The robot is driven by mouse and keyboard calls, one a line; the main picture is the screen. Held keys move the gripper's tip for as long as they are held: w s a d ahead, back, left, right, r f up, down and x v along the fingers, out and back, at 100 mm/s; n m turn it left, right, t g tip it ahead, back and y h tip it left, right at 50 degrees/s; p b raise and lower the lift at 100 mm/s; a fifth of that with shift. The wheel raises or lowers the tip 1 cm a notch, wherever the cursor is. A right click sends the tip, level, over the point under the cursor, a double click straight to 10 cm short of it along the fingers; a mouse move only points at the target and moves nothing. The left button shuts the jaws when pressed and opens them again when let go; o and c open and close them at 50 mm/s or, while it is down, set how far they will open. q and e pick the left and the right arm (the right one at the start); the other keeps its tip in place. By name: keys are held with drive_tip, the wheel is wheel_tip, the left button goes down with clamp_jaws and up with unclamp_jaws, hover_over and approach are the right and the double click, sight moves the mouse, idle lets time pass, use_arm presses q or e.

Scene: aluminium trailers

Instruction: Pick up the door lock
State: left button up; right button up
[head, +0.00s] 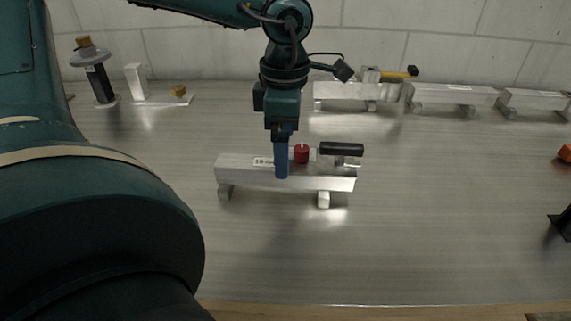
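A silver aluminium beam (240,172) rests on small feet on the table in the middle of the head view. On its top, at the right, is a metal part with a black cylindrical handle (341,149); this may be the door lock, but I cannot tell for sure. A red cylinder (301,154) stands to its left on the beam. My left gripper (282,172) points down with its blue fingers in front of the beam, left of the red cylinder. The fingers are seen edge-on, so their opening and any contact are hidden. My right gripper is not identifiable in view.
More aluminium beams (450,95) line the wall at the back right; one bears a yellow-and-black tool (400,72). A black cylinder with a grey disc (98,75) stands back left. A black object (562,224) is cut off at right. The front table (400,260) is clear.

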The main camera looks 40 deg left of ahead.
use_arm(q)
drive_tip(key=f, duration=0.5)
drive_tip(key=shift+d, duration=0.2)
drive_tip(key=shift+f, duration=0.45)
drive_tip(key=shift+w, duration=0.1)
drive_tip(key=shift+c, duration=0.5)
drive_tip(key=shift+r, duration=0.1)
drive_tip(key=c, duration=1.5)
drive_tip(key=shift+r, duration=0.1)
